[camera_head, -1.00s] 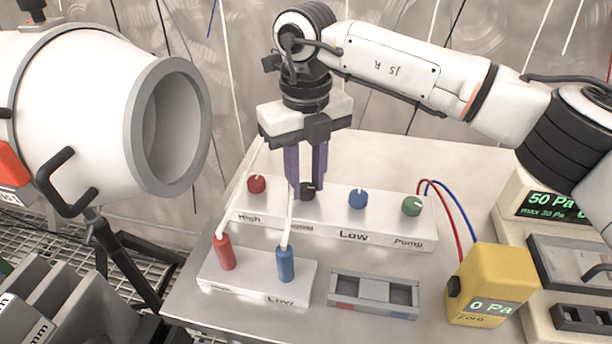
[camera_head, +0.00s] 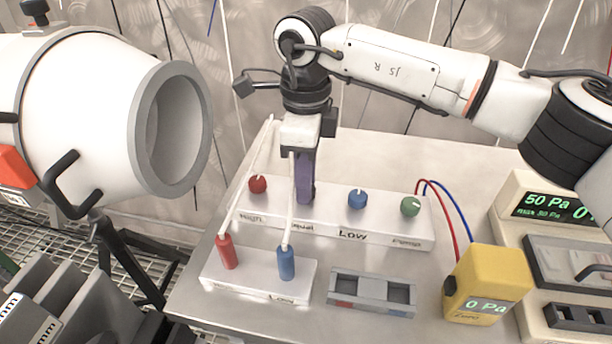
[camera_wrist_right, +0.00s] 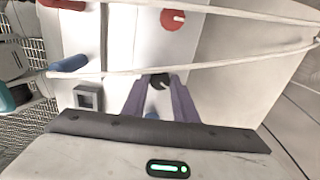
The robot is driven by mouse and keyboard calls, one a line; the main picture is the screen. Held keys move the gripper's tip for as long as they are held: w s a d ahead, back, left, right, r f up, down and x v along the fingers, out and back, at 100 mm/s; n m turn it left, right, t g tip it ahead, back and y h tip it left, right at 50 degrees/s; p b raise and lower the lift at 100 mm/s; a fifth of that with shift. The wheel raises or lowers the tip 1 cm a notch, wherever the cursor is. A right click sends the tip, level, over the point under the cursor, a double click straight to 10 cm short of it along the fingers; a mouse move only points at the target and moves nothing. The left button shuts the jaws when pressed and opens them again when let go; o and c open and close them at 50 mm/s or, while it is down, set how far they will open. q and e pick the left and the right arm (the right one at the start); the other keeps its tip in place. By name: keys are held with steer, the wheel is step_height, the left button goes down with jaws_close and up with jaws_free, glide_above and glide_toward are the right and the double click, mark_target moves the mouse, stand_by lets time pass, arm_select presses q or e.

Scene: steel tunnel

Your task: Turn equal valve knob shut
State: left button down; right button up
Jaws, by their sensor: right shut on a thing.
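The equal valve knob (camera_wrist_right: 158,82) is black and sits on the white valve block (camera_head: 330,226), between the red knob (camera_head: 257,184) and the blue knob (camera_head: 357,199). My right gripper (camera_head: 305,198) points down over it with purple fingers shut on it. In the head view the fingers hide the knob. In the right wrist view the knob shows between the fingertips, and the red knob (camera_wrist_right: 172,20) is beyond it. A green knob (camera_head: 410,206) stands at the block's right end. My left gripper is not in view.
Red (camera_head: 226,251) and blue (camera_head: 286,262) plugs with white hoses stand on a front block; the hoses run up close to my right gripper. A yellow gauge (camera_head: 488,285) reads 0 Pa. A grey tray (camera_head: 372,309) lies in front. A large white cylinder (camera_head: 100,110) stands left.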

steer(key=n, duration=0.6)
steer(key=shift+r, duration=0.1)
steer(key=shift+n, duration=0.3)
stand_by(0.3)
steer(key=o, duration=1.1)
steer(key=shift+c, duration=0.2)
step_height(320, 180, up, 10)
steer(key=shift+r+p, duration=0.15)
steer(key=shift+p, duration=0.3)
